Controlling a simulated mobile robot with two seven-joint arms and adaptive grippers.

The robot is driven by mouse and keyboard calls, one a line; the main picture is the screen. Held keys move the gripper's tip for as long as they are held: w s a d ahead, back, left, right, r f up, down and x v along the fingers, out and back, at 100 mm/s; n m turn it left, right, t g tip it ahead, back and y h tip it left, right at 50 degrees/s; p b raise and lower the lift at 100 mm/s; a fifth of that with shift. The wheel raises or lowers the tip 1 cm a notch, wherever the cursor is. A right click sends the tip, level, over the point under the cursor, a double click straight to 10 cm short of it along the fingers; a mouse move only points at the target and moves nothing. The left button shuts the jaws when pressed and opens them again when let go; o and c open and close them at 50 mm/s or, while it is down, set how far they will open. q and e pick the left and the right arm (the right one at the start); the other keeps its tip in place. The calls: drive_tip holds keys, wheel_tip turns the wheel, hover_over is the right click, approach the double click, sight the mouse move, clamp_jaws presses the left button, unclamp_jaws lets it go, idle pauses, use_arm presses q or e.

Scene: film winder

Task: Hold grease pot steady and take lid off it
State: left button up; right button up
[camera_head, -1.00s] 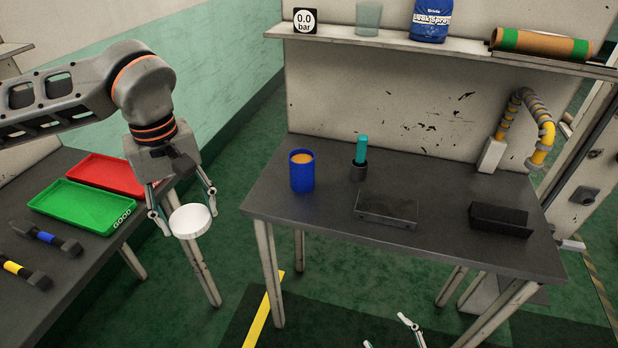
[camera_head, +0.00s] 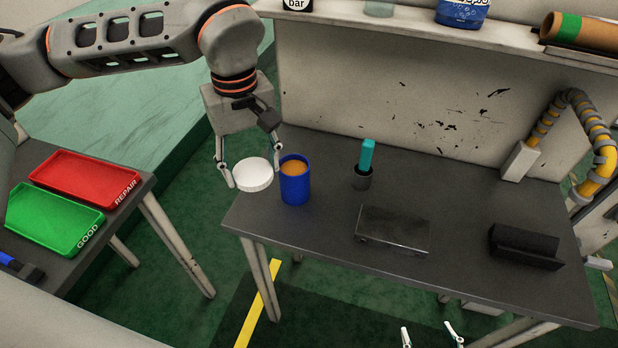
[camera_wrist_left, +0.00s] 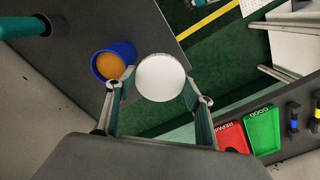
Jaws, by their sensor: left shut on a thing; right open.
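The grease pot (camera_head: 295,187) is a blue open-topped cylinder with orange grease in it, standing upright near the left end of the dark table. It also shows in the left wrist view (camera_wrist_left: 126,50). My left gripper (camera_head: 252,176) is shut on the round white lid (camera_head: 253,173) and holds it just left of the pot. In the left wrist view the lid (camera_wrist_left: 160,77) sits between the fingers, beside the pot. My right gripper (camera_head: 433,335) is open and empty at the bottom edge, in front of the table; only its fingertips show.
On the table (camera_head: 310,235) stand a dark cup with a teal-handled tool (camera_head: 366,160), a dark metal block (camera_head: 393,231) and a black holder (camera_head: 525,246). A green tray (camera_head: 50,222) and a red tray (camera_head: 85,180) lie on the left table. A shelf runs above.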

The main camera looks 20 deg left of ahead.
sight(266, 176)
use_arm(q)
drive_tip(key=shift+w+d+n, duration=0.15)
drive_tip(key=shift+d+n, duration=0.3)
drive_tip(key=shift+n, duration=0.75)
drive_tip(key=shift+d+n, duration=0.15)
drive_tip(key=shift+n, duration=0.45)
drive_tip(key=n, duration=0.2)
drive_tip(key=d+n, duration=0.1)
drive_tip(key=n, duration=0.1)
drive_tip(key=s+n, duration=0.1)
drive_tip(key=n, duration=0.1)
drive_tip(key=shift+d+n+p, duration=0.3)
drive_tip(key=shift+d+n, duration=0.1)
drive_tip(key=s+d+n+p, duration=0.1)
drive_tip(key=s+d+n, duration=0.25)
drive_tip(key=n, duration=1.35)
drive_tip(key=s+d+n+p, duration=0.15)
drive_tip(key=d+n, duration=0.35)
drive_tip(key=n, duration=1.2)
drive_tip(key=w+p, duration=0.2)
drive_tip(key=w, duration=1.5)
drive_tip(key=f, duration=0.7)
drive_tip(key=shift+w+d+f, duration=0.15)
drive_tip(key=shift+w+d, duration=0.1)
drive_tip(key=shift+f, duration=2.3)
